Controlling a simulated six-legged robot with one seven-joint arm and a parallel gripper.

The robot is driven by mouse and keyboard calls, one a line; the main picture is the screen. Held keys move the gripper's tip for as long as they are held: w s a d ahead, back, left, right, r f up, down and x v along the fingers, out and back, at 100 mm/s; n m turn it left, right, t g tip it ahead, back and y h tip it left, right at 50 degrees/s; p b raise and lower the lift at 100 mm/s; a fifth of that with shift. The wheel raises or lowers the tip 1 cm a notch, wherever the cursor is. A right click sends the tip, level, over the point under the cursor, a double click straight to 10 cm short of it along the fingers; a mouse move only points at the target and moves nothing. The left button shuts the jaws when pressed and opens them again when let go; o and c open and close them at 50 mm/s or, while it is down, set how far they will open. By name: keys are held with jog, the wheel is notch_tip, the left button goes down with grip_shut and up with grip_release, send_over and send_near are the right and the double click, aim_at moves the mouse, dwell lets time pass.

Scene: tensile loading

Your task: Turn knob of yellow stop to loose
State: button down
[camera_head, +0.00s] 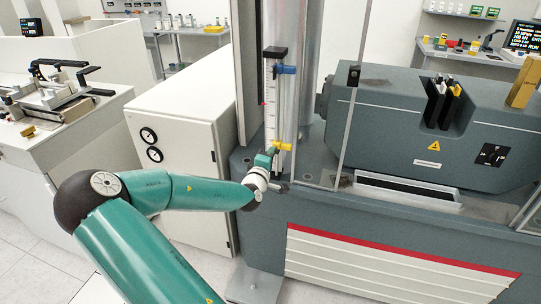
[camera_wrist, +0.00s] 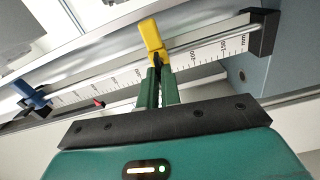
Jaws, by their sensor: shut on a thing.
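The yellow stop (camera_head: 281,145) sits low on the vertical white scale (camera_head: 269,100) of the grey machine. In the wrist view the yellow stop (camera_wrist: 152,38) is at the top centre, on the rod beside the scale. A dark knob (camera_wrist: 157,60) shows just below its yellow body, between my fingertips. My gripper (camera_wrist: 158,80) has its green fingers close together and shut on this knob. The fingers hide most of the knob. In the head view my gripper (camera_head: 268,158) is at the left of the yellow stop, by the scale's lower end.
A blue stop (camera_head: 285,69) is higher on the same scale, and a small red pointer (camera_wrist: 99,103) lies between the two stops. A clear upright panel (camera_head: 352,90) stands right of the scale. A white cabinet (camera_head: 180,140) is at the left.

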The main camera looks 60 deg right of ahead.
jog(key=shift+n, duration=0.5)
jog(key=shift+f, duration=0.1)
jog(key=c, duration=1.6)
grip_release()
jog(key=shift+a, duration=0.15)
jog(key=s+a, duration=0.2)
jog(key=a, duration=1.1)
jog(key=shift+a, duration=0.2)
jog(key=shift+s, duration=0.1)
